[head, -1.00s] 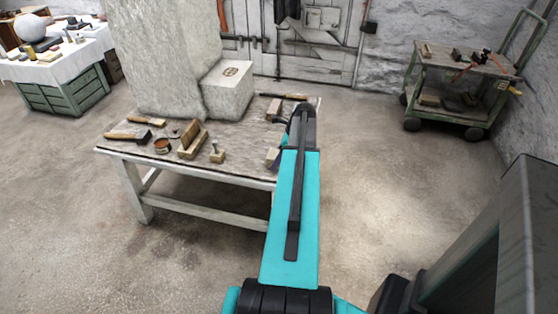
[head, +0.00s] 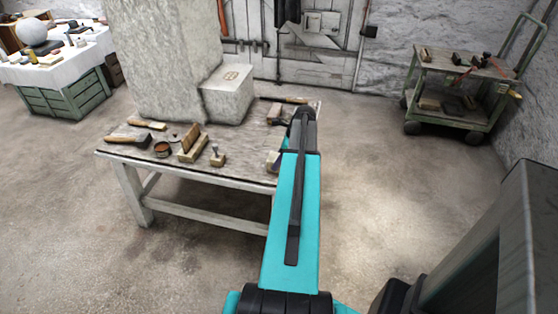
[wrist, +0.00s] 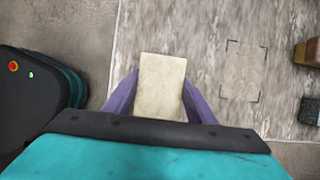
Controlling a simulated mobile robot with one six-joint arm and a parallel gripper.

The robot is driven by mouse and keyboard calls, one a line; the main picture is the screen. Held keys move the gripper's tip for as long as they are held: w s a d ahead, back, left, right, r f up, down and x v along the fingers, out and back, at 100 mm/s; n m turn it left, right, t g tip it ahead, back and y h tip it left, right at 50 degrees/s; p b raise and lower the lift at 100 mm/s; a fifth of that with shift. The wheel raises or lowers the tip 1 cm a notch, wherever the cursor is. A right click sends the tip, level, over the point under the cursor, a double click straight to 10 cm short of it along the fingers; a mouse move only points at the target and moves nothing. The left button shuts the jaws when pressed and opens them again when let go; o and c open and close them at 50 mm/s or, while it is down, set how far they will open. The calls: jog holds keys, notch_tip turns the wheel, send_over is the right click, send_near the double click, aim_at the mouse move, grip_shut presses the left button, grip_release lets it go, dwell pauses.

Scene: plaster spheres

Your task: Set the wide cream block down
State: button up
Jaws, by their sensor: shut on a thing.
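The wide cream block (wrist: 162,84) is between the two purple fingers of my gripper (wrist: 161,96) in the wrist view. The fingers are shut on its left and right sides. The block is over the table (wrist: 205,25), near its left edge in that view. To its right, dark corner marks outline a rectangle (wrist: 243,72) on the tabletop, which is empty. The gap under the block cannot be judged. In the head view my arm hides most of the gripper; only a small pale and dark part shows at the arm's left side.
On the table (head: 235,183) in the head view stand a large stone block (head: 165,60) and a smaller stone block (head: 228,95). A green cart (head: 465,85) stands at the right.

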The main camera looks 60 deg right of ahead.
jog(key=shift+r, duration=1.45)
jog(key=s+d+r, duration=0.1)
jog(key=s+d, duration=0.1)
jog(key=s, duration=0.5)
jog(key=s+d+b, duration=0.1)
jog(key=s+d, duration=0.2)
jog(key=s, duration=0.5)
jog(key=shift+r, duration=0.35)
jog(key=w+a+r+n+g+y, duration=0.15)
jog(key=w+a+n, duration=0.25)
jog(key=w+a, duration=0.45)
jog(key=w+a+r+n+g, duration=0.1)
jog(key=w+a+r+n, duration=0.15)
jog(key=w+a, duration=0.6)
jog(key=w+a+r+n+g+y, duration=0.15)
jog(key=w+a+n, duration=0.3)
jog(key=w, duration=0.75)
jog(key=w+a+r+n+g, duration=0.1)
jog(key=w+a+r+n, duration=0.1)
jog(key=a, duration=0.9)
jog(key=w+a+r+n+g, duration=0.1)
jog(key=w+a+r+n, duration=0.2)
jog(key=a, duration=0.9)
jog(key=w+a+r+n+g, duration=0.1)
jog(key=w+a+n, duration=0.5)
jog(key=a, duration=0.6)
jog(key=shift+w+r+h, duration=0.35)
jog(key=shift+r+h, duration=0.05)
jog(key=shift+r, duration=0.25)
